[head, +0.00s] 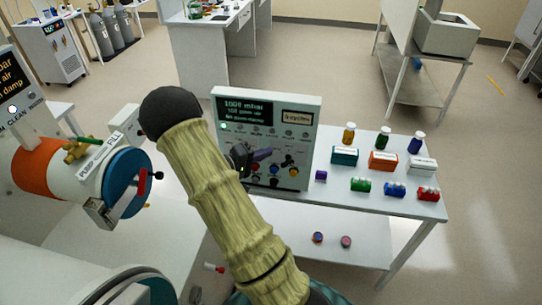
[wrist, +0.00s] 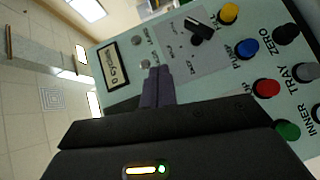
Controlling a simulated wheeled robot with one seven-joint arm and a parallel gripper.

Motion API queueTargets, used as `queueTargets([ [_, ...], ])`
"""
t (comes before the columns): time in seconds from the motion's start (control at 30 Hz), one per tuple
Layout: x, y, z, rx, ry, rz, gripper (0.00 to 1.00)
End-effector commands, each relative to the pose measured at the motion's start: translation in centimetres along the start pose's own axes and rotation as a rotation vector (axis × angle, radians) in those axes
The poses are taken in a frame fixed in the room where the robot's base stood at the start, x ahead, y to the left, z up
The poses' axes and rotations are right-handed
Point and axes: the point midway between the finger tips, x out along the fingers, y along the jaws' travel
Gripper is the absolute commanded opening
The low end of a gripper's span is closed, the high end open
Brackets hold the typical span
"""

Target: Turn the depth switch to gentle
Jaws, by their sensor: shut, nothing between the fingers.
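The control panel (head: 312,120) stands on the white table, with a dark screen and a cycles display. It fills much of the wrist view (wrist: 125,100), turned on its side. A black pointer knob (wrist: 199,29) sits on a grey patch of the panel, near small labels I cannot read clearly; it looks like the depth switch, but I cannot tell its setting. My gripper (head: 264,155) is in front of the panel. In the wrist view its purple-grey fingers (wrist: 157,82) are together and empty, apart from the knob and to its lower left.
Yellow (wrist: 229,13), blue (wrist: 246,48), red (wrist: 266,88) and green (wrist: 287,131) buttons stand out from the panel close to the knob. Bottles and coloured boxes (head: 383,160) fill the table right of the panel. A blue-ended cylinder port (head: 126,178) is at left.

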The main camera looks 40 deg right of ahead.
Motion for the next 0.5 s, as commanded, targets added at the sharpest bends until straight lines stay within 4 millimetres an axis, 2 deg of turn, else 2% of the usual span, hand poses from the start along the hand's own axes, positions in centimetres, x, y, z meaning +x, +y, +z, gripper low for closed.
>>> queueTargets([
  [0.2, -3.5, 1.7, 0.5, 0.003, 0.005, -0.001, 0.0],
  [0.33, -4.4, 2.4, 0.7, 0.001, 0.002, 0.0, 0.0],
  [0.5, -4.7, 2.6, 0.7, 0.0, 0.002, 0.001, 0.0],
])
